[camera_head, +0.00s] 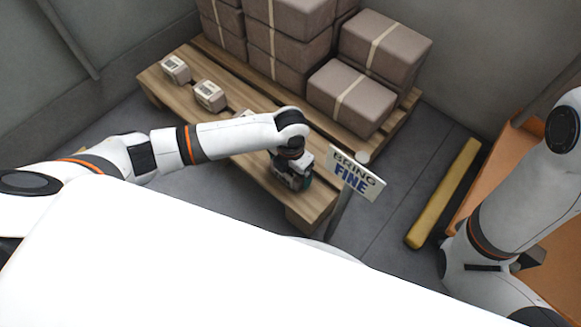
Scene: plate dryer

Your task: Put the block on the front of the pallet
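The wooden pallet (262,171) stands on the floor ahead. Small pale labelled blocks sit in a row along its front: one block (175,69) at the left, a second block (209,96) beside it, and a third block (243,113) partly hidden by my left arm. My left gripper (292,178) points down over the pallet's front right end. My own wrist hides its fingertips, so I cannot tell whether it holds anything. My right arm comes in at the right edge, and its gripper cannot be made out.
Large brown taped boxes (352,98) are stacked on the back of the pallet. A sign (355,176) on a post stands close to the right of my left gripper. A yellow bar (444,193) lies on the floor, near an orange structure (497,137) beside my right arm.

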